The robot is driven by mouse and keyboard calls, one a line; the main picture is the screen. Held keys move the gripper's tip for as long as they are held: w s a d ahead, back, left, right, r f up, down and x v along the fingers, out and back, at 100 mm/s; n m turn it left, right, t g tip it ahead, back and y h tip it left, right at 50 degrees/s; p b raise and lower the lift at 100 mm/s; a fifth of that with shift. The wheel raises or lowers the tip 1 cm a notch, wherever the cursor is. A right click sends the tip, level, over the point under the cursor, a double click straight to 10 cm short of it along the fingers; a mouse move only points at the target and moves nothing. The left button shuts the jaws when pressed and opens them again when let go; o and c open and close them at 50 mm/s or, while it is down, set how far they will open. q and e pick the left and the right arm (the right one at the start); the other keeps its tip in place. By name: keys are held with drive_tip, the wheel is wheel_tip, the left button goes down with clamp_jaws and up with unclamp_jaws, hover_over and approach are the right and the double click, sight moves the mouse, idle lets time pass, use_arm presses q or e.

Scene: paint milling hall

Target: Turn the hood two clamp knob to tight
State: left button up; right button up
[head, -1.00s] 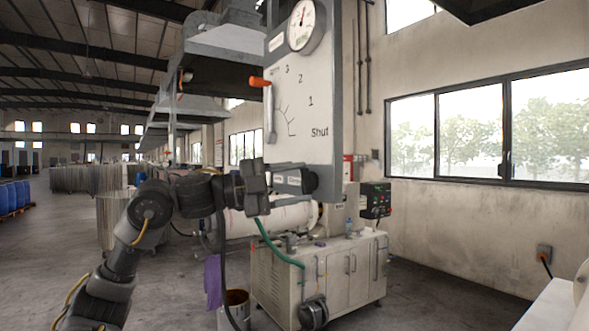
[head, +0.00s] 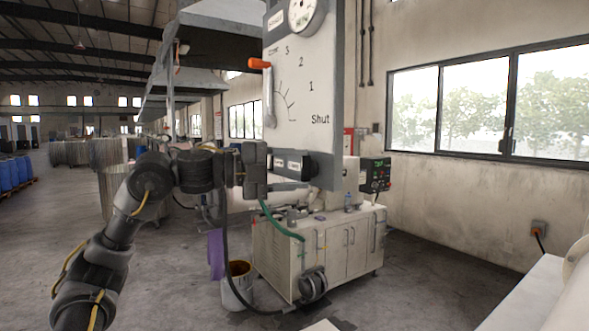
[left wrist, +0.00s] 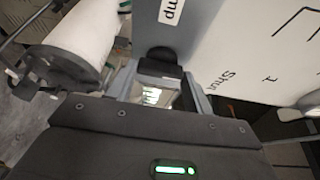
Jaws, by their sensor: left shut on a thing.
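The clamp knob is a small black knob low on the front of the pale hood panel (head: 297,100). In the left wrist view the black knob (left wrist: 160,62) sits between my two grey fingers, under a label whose visible end reads "mp". My left gripper (head: 298,170) is at the panel's lower edge and is shut on this knob; it also shows in the left wrist view (left wrist: 160,78). In the head view the fingers largely cover the knob. I cannot read its turn position. My right gripper is out of view.
An orange-tipped lever (head: 260,64) stands at the panel's left side, beside a scale ending in "Shut". A round gauge (head: 302,15) is above. Below are a cabinet (head: 325,245), a green hose (head: 280,223) and a bucket (head: 238,287). The floor at left is open.

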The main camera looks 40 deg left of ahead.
use_arm(q)
drive_tip(key=o, duration=1)
drive_tip(key=shift+s+a+f+b, duration=0.1)
drive_tip(key=shift+s+a+b, duration=0.15)
drive_tip(key=shift+b, duration=0.05)
drive_tip(key=shift+b+v, duration=2)
drive_tip(key=shift+v, duration=3.1)
